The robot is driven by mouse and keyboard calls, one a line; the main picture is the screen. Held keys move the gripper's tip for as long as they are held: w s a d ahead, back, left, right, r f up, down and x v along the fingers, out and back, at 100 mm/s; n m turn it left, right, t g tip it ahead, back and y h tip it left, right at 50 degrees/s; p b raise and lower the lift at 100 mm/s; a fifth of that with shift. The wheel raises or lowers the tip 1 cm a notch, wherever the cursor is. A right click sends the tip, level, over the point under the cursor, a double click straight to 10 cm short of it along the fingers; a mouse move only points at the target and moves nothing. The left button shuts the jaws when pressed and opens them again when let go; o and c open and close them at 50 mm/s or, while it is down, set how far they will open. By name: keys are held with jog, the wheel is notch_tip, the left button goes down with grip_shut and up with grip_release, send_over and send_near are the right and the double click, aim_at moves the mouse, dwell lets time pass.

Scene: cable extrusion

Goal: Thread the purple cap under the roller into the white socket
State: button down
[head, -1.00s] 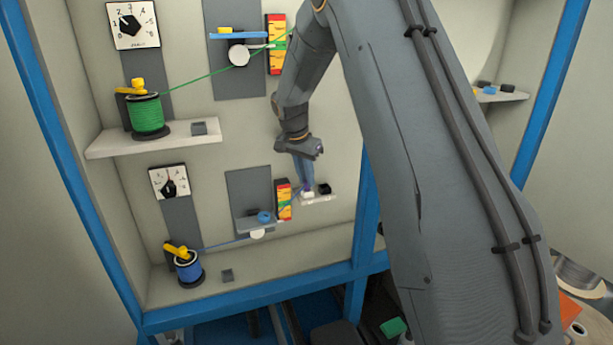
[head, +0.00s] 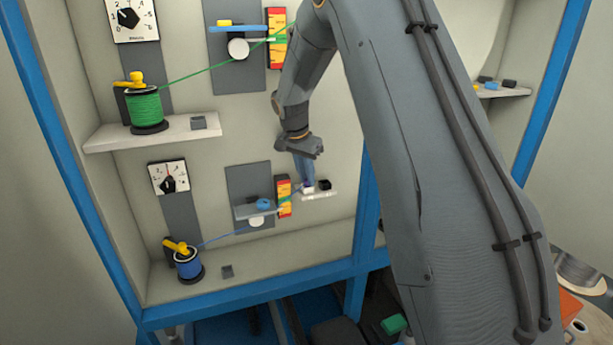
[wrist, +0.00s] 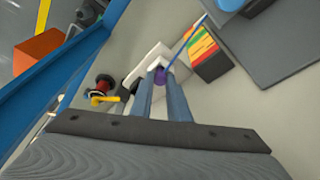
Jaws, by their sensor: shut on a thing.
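My gripper (head: 307,183) reaches down to the lower shelf, its two blue-grey fingers shut on the purple cap. In the wrist view the purple cap (wrist: 160,76) sits between my fingertips (wrist: 161,83), right at the white socket (wrist: 153,62). I cannot tell whether the cap is inside the socket or only against it. The socket also shows in the head view (head: 308,190), partly hidden by my fingers. A blue cable (head: 225,236) runs from the blue spool (head: 187,264) by the white roller (head: 257,221) and past a striped gauge (head: 284,198) to the cap.
A black block (head: 323,184) stands close to the right of my fingertips on a white ledge (head: 320,195). A blue frame (head: 360,225) edges the cabinet.

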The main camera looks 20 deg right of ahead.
jog(key=c, duration=1.6)
grip_release()
jog(key=shift+r, duration=0.1)
jog(key=shift+b+v, duration=1.4)
jog(key=shift+v, duration=2.45)
jog(key=shift+o, duration=0.2)
jog(key=o, duration=1)
jog(key=shift+r, duration=0.15)
